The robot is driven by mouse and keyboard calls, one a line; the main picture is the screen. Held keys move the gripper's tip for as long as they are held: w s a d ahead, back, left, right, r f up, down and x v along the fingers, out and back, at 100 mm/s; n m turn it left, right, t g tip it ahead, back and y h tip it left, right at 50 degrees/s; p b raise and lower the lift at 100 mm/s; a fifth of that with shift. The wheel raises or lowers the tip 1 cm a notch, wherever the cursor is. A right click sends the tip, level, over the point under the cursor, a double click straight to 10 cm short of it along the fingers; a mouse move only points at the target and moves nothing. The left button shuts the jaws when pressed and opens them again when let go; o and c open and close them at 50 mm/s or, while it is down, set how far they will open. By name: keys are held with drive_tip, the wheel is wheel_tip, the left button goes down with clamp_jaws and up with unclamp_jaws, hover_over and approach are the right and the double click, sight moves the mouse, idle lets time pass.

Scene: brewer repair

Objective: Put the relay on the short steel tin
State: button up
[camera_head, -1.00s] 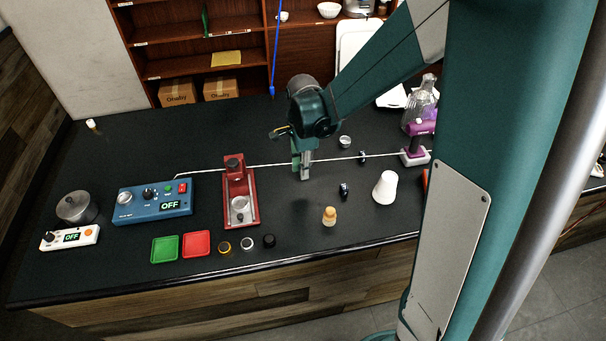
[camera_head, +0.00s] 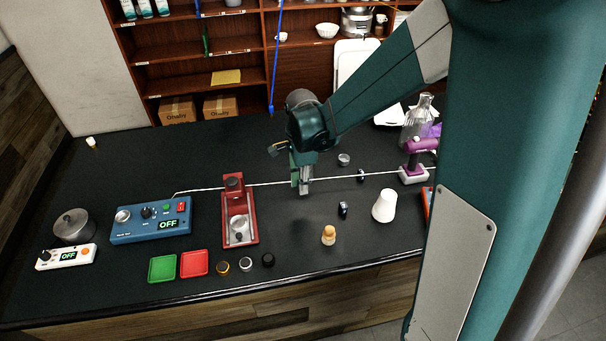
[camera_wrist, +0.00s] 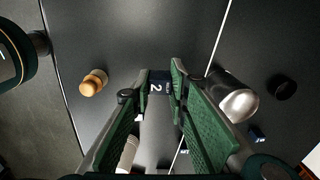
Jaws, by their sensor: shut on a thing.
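My gripper (camera_head: 304,190) is over the middle of the dark counter, with its fingers pointing down. In the wrist view its green-padded fingers (camera_wrist: 162,78) are closed on a small dark block marked "2", which appears to be the relay (camera_wrist: 157,88). The relay is hard to make out in the head view. A short steel tin (camera_head: 344,159) stands behind the white cord, to the right of my gripper. A shiny metal cylinder with a dark side (camera_wrist: 238,104) shows right of the fingers in the wrist view, apart from the relay; it looks like this tin.
A wooden peg (camera_head: 328,236), a white cup (camera_head: 384,206) and small dark parts (camera_head: 343,209) stand nearby on the right. A red press (camera_head: 239,215) and blue control box (camera_head: 151,220) stand left. A white cord (camera_head: 270,183) crosses the counter.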

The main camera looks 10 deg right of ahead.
drive_tip(key=w+d+r+p, duration=0.1)
drive_tip(key=w+d+r, duration=0.3)
drive_tip(key=w+r, duration=0.8)
drive_tip(key=shift+w+m, duration=0.4)
drive_tip(key=shift+w, duration=0.4)
drive_tip(key=shift+f, duration=2.9)
drive_tip(key=shift+f, duration=0.15)
drive_tip(key=shift+f+p, duration=0.3)
drive_tip(key=shift+f, duration=1.65)
drive_tip(key=shift+f, duration=0.2)
drive_tip(key=o, duration=0.8)
